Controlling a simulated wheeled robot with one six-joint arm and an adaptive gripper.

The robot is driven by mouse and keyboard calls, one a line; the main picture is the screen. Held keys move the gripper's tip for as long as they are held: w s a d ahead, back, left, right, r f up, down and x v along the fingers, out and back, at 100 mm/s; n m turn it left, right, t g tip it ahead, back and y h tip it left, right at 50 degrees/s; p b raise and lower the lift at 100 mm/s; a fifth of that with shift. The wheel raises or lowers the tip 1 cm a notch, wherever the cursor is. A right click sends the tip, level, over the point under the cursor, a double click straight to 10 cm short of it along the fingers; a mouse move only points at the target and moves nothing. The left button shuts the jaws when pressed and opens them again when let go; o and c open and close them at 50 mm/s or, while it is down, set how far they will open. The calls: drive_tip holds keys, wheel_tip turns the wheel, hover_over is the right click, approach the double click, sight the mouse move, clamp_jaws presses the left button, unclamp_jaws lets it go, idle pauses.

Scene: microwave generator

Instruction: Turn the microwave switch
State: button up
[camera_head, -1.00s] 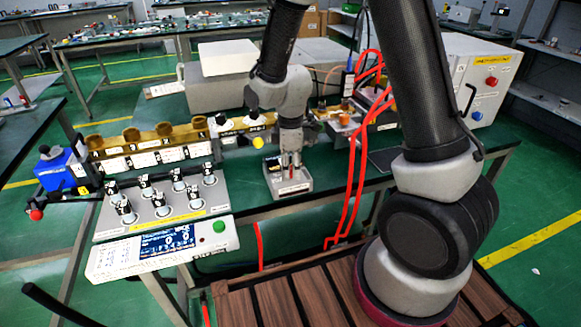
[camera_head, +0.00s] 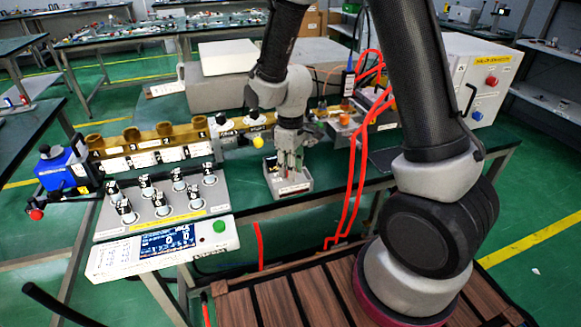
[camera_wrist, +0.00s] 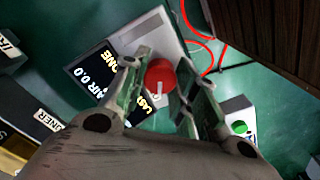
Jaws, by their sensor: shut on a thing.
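The microwave switch is a red round knob (camera_wrist: 160,77) with a white pointer line, on a small light-grey box with a dark display (camera_wrist: 100,72). In the head view this box (camera_head: 290,187) stands near the table's front edge. My gripper (camera_head: 289,160) reaches down onto the box from above. In the wrist view my gripper's fingers (camera_wrist: 172,92) lie on both sides of the red knob and are shut on it. In the head view the fingers mostly hide the knob.
A console with a screen and green button (camera_head: 219,227) lies left of the box. A panel of several black-and-silver knobs (camera_head: 165,200) is behind it. Red cables (camera_head: 352,190) hang close to the right of the box. A brass waveguide (camera_head: 160,138) runs behind.

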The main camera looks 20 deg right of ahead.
drive_tip(key=m, duration=0.6)
idle(0.6)
drive_tip(key=o, duration=1)
wheel_tip(320, 180, up, 12)
